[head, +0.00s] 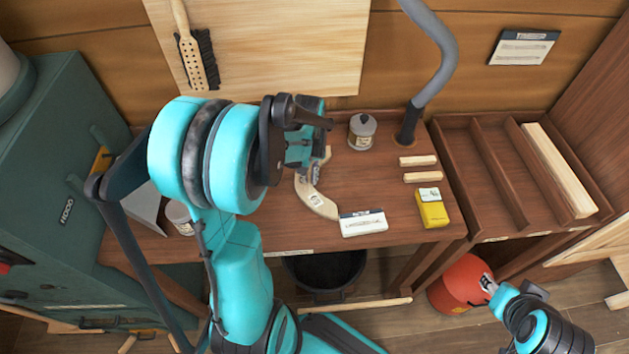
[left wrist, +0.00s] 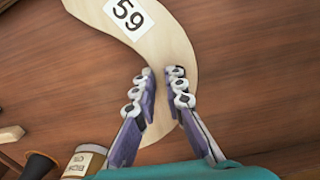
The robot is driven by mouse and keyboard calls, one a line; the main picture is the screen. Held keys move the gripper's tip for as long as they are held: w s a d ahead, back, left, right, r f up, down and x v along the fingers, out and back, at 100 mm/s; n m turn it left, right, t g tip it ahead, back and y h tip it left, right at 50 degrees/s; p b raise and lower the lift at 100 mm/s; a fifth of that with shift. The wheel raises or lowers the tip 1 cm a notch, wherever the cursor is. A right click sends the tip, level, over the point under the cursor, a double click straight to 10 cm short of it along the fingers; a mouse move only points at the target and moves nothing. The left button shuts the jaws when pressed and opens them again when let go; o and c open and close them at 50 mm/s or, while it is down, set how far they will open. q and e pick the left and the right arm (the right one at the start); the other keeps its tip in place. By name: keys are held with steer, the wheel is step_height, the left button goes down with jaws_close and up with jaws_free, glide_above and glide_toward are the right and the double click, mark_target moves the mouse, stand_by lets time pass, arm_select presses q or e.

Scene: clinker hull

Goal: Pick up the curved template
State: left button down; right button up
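The curved template (head: 318,203) is a pale wooden S-shaped piece lying flat on the brown workbench (head: 376,180). In the left wrist view the template (left wrist: 166,38) bears a white label reading 59. My left gripper (head: 313,173) is over its far part, which the gripper and arm partly hide. In the left wrist view the two fingers of my left gripper (left wrist: 162,90) are apart, with the template's wood showing between them. Contact with the wood cannot be told. My right gripper (head: 508,298) shows small at the lower right, and its fingers are not clear.
A white-labelled box (head: 363,223), a yellow box (head: 432,208), a grey-lidded jar (head: 362,131) and two small wood blocks (head: 418,161) stand right of the template. A grey hose (head: 436,65) rises behind. A red rounded object (head: 460,285) is on the floor.

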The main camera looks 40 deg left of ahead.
mark_target(309, 179)
arm_select(q)
step_height(309, 179, up, 10)
steer(key=p, duration=0.4)
stand_by(1.2)
